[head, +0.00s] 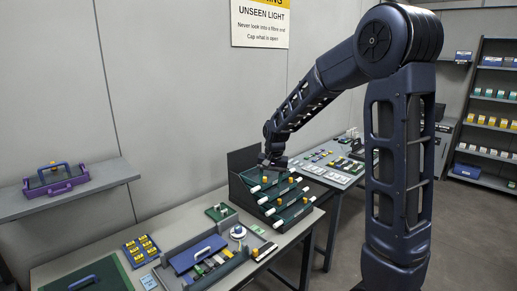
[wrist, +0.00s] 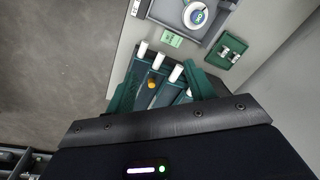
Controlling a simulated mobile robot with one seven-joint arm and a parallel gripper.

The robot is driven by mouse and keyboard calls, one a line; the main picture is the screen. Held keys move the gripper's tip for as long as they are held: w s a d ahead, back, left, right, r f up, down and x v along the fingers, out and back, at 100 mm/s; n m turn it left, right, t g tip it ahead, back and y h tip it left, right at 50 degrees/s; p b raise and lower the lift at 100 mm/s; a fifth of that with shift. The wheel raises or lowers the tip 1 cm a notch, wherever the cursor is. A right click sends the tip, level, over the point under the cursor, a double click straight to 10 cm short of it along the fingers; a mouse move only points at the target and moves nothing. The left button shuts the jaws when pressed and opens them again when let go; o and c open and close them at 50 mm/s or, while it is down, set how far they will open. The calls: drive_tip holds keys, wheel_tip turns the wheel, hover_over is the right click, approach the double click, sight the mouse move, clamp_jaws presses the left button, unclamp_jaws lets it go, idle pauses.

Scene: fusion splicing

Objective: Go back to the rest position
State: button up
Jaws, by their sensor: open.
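My gripper (head: 273,162) hangs at the end of my bent arm, low over the back of a dark stepped rack (head: 241,163) on the bench. In the wrist view my gripper (wrist: 161,66) is open, with its two green fingers spread apart. Rack trays with white-ended tubes (wrist: 175,73) and a yellow knob (wrist: 152,80) show between and beyond the fingers. Nothing is seen held. In the head view the rack's green steps carry white tubes (head: 277,211) and yellow knobs. Whether the fingers touch the rack cannot be told.
A blue-lidded case (head: 197,254), yellow-block tray (head: 141,250) and green mat (head: 105,276) lie on the near bench. A wall shelf (head: 108,173) holds a purple tray (head: 57,184). A second bench (head: 340,180) stands beyond the rack; shelving (head: 490,110) is at right. Floor shows between.

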drive_tip(key=s+d+r+t, duration=0.1)
drive_tip(key=s+d+r, duration=0.4)
drive_tip(key=d+r, duration=0.3)
drive_tip(key=s+d+r+n+t+h, duration=0.1)
drive_tip(key=s+d+r, duration=0.3)
drive_tip(key=s+d, duration=1.1)
drive_tip(key=s+t, duration=0.1)
drive_tip(key=s, duration=0.3)
drive_tip(key=shift+s+d+t, duration=0.25)
drive_tip(key=shift+d+t, duration=0.1)
drive_tip(key=shift+t, duration=0.05)
